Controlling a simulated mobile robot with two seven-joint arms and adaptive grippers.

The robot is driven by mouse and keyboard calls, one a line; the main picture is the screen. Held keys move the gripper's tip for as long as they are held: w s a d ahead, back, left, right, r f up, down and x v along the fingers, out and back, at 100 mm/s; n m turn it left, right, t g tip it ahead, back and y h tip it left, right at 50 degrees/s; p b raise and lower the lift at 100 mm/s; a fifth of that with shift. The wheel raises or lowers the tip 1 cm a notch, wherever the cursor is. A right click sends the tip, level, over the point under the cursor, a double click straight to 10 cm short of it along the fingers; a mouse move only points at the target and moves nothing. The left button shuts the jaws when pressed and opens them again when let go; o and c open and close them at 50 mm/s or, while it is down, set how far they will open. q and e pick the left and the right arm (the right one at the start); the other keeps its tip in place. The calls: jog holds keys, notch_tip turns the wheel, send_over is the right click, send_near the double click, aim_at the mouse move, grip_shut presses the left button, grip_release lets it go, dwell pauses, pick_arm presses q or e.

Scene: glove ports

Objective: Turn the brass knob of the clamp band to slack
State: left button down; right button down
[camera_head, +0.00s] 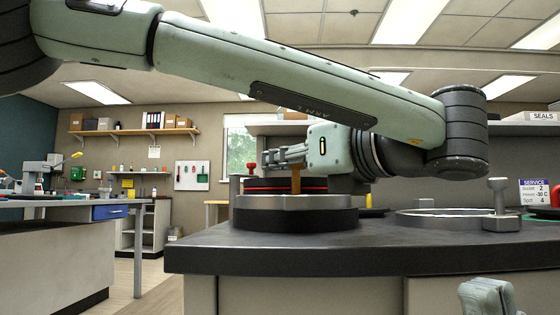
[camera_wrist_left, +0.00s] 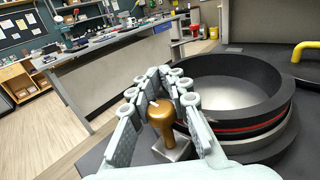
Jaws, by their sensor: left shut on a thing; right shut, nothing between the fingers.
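The brass knob (camera_head: 296,182) stands upright at the near side of the grey metal clamp band (camera_head: 262,202), which sits on a black round base on the bench. My left gripper (camera_head: 283,157) reaches in from the right side of the knob and is shut on its upper part. In the left wrist view the knob (camera_wrist_left: 160,116) shows between the two fingers, above a small metal block (camera_wrist_left: 174,150). A black ring with a red stripe (camera_wrist_left: 262,120) is beside it. My right gripper (camera_head: 490,297) is low at the right, partly cut off, shut and empty.
The dark bench top (camera_head: 370,245) carries a flat metal ring (camera_head: 420,222) with a grey bolt (camera_head: 503,203) at the right. A service sign (camera_head: 535,192) and a red object stand behind it. My left arm spans the upper view.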

dwell(0.4)
pick_arm(q)
jog(key=c, duration=1.5)
grip_release()
jog(key=shift+o, duration=0.2)
notch_tip(320, 180, up, 10)
jog(key=shift+o, duration=0.3)
